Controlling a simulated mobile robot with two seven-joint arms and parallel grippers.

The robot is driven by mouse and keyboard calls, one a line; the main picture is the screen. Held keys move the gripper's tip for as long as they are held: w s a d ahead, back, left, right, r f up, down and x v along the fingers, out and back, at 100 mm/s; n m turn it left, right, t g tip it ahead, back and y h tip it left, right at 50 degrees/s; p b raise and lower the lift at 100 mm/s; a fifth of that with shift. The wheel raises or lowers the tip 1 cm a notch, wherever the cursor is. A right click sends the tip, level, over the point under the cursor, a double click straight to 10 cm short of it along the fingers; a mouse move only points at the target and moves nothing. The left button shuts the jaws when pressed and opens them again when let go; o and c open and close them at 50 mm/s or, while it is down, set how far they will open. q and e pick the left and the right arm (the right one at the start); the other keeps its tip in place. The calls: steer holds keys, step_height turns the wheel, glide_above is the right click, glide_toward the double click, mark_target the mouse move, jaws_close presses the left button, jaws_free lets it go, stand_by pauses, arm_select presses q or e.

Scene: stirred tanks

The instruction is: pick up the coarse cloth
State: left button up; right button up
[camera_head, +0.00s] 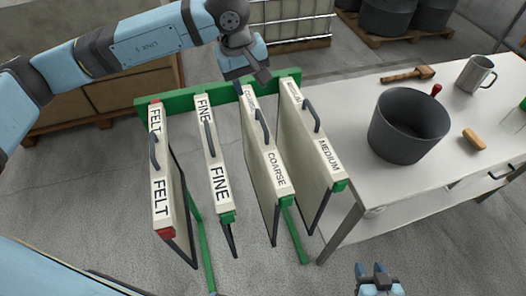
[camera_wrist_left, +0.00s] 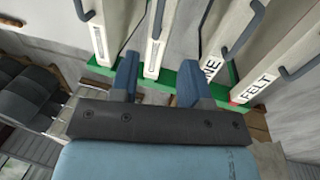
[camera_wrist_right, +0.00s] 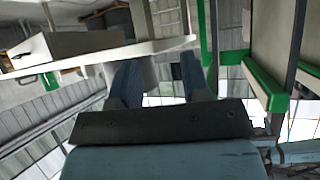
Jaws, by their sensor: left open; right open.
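The coarse cloth (camera_head: 272,160) is a pale framed panel labelled COARSE, with a dark handle (camera_head: 262,126) on its top edge. It hangs in the green rack (camera_head: 197,98) between the fine and medium panels. My left gripper (camera_head: 246,72) is open above the rack's back bar, near the far end of the coarse cloth, and partly covers that end. In the left wrist view, the coarse cloth (camera_wrist_left: 168,40) rises beyond the space between my open left fingers (camera_wrist_left: 159,66). My right gripper (camera_head: 373,270) is open and empty, low in front of the table.
The felt (camera_head: 162,185), fine (camera_head: 215,165) and medium (camera_head: 318,140) panels hang close beside it with narrow gaps. The table (camera_head: 430,185) at right bears a dark bucket (camera_head: 405,135), a mug (camera_head: 476,75), a mallet (camera_head: 408,75) and a brush (camera_head: 473,139). The front floor is open.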

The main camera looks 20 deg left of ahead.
arm_select(q)
steer(key=p, duration=0.2)
glide_above(261, 119)
steer(key=f, duration=0.7)
steer(key=shift+s+a+f, duration=0.3)
steer(key=shift+s+a, duration=0.05)
steer(key=shift+s, duration=0.05)
steer(key=shift+w+f, duration=0.25)
steer(key=shift+f, duration=0.3)
steer(key=f, duration=0.1)
steer(key=f+p, duration=0.1)
steer(key=f, duration=0.1)
steer(key=f+p, duration=0.1)
steer(key=shift+w+d+f, duration=0.15)
steer(key=shift+w+d, duration=0.05)
steer(key=shift+d, duration=0.2)
steer(key=shift+w+f, duration=0.1)
steer(key=shift+f, duration=0.2)
jaws_close()
arm_select(e)
steer(key=r, duration=0.1)
steer(key=s+r, duration=0.1)
steer(key=shift+d+r, duration=0.2)
steer(key=shift+r, duration=0.2)
